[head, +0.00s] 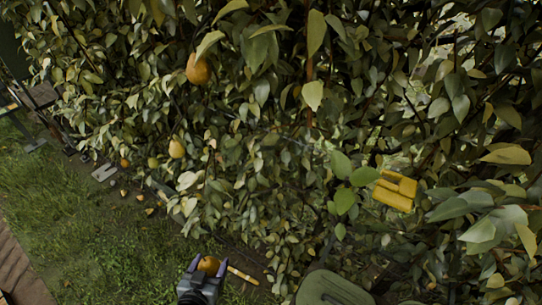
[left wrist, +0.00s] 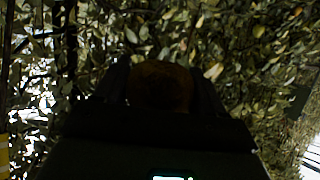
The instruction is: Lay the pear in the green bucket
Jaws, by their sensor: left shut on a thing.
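My left gripper (head: 207,270) is at the bottom of the head view, shut on an orange-brown pear (head: 208,264) that shows between its two fingers. In the left wrist view the same pear (left wrist: 160,84) is a dark brown round shape between the dark fingers. A rounded dull-green thing (head: 332,289) is cut off by the bottom edge of the head view, to the right of the gripper. I cannot tell whether it is the green bucket, and no inside of it shows. My right gripper is not in view.
Leafy foliage fills most of the head view, with pears hanging in it (head: 198,69) (head: 177,148). A yellow object (head: 395,191) sits among leaves at right. A yellow stick-like piece (head: 243,275) lies right of the gripper. Grass (head: 100,230) is open at lower left.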

